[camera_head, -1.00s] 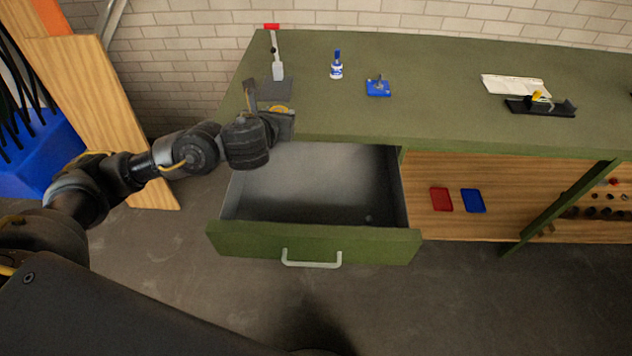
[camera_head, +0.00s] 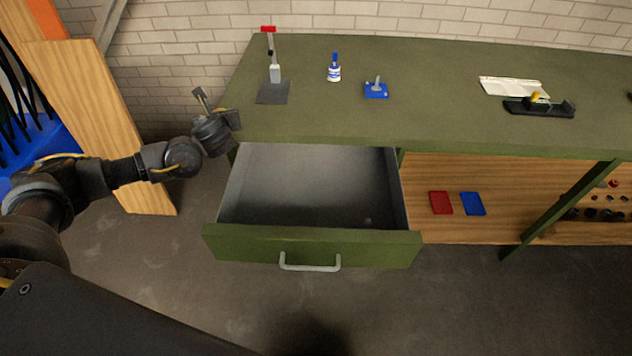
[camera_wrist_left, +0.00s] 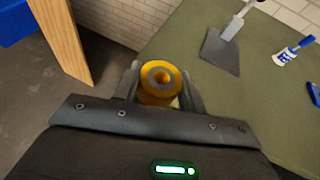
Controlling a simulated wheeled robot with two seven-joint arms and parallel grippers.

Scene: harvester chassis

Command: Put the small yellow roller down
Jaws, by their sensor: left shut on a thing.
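The small yellow roller (camera_wrist_left: 158,82) is between the two fingers of my left gripper (camera_wrist_left: 160,88) in the left wrist view, its round end with a grey ring and a hole facing the camera. In the head view my left gripper (camera_head: 217,108) is at the left front corner of the green bench (camera_head: 430,115), and the roller cannot be made out there. The wrist view shows the roller against the bench's left edge; its height relative to the top is unclear. My right gripper is not in view.
A dark plate with an upright red-topped tool (camera_head: 273,92), a blue-capped bottle (camera_head: 334,70) and a blue block (camera_head: 376,90) stand on the bench. A black holder with a yellow part (camera_head: 540,107) lies farther right. The drawer (camera_head: 312,247) below is open. The front bench top is clear.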

